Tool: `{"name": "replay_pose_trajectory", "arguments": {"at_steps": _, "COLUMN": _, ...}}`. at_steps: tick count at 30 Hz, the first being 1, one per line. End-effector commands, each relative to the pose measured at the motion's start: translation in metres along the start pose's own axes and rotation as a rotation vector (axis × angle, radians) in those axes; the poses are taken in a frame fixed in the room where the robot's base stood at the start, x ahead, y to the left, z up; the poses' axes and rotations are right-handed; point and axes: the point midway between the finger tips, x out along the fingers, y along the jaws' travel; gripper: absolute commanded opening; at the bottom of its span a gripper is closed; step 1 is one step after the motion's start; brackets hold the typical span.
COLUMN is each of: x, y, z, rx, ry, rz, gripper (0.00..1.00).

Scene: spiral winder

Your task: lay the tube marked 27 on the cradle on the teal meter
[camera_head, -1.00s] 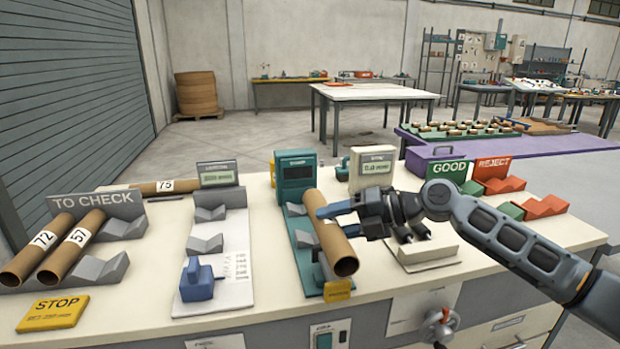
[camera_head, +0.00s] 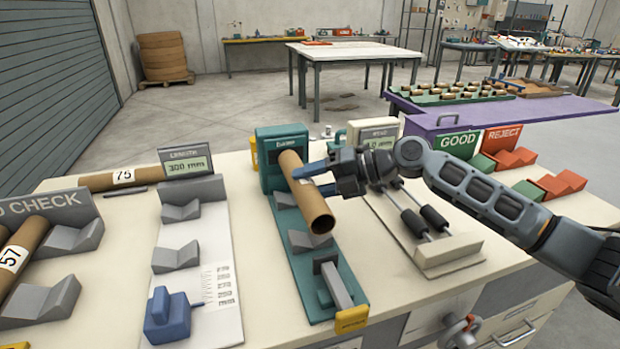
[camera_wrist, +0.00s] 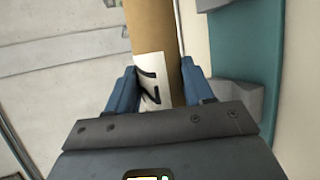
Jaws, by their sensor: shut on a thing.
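My gripper (camera_head: 312,177) is shut on a brown cardboard tube (camera_head: 306,193). In the wrist view the tube (camera_wrist: 154,30) sits between the blue fingers, and its white label shows a 2 and part of another digit. The teal meter (camera_head: 330,285) stands under and beside the tube, with its upright display box at the back. Its grey cradle blocks (camera_head: 300,240) show below the tube, which appears held above them. In the wrist view the teal base (camera_wrist: 240,45) and grey blocks lie right of the tube, apart from it.
The length gauge (camera_head: 215,300) with grey V-blocks stands left, its display reading 300 mm. A tube marked 75 (camera_head: 125,178) lies behind it. A tube marked 57 (camera_head: 22,250) rests on the TO CHECK rack. A cream roller device (camera_head: 450,255) stands close on the right.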

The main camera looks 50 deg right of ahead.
Motion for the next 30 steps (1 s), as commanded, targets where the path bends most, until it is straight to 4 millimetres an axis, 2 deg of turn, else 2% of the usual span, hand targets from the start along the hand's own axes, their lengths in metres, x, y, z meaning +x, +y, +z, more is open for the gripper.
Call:
{"name": "replay_pose_trajectory", "arguments": {"at_steps": 12, "x": 0.017, "y": -0.045, "z": -0.007, "rx": 0.0, "ry": 0.0, "rz": 0.001, "gripper": 0.21}}
{"name": "replay_pose_trajectory", "arguments": {"at_steps": 18, "x": 0.022, "y": -0.06, "z": -0.01, "rx": 0.0, "ry": 0.0, "rz": 0.001, "gripper": 0.21}}
{"name": "replay_pose_trajectory", "arguments": {"at_steps": 30, "x": 0.025, "y": -0.066, "z": -0.01, "rx": 0.0, "ry": 0.0, "rz": 0.001, "gripper": 0.21}}
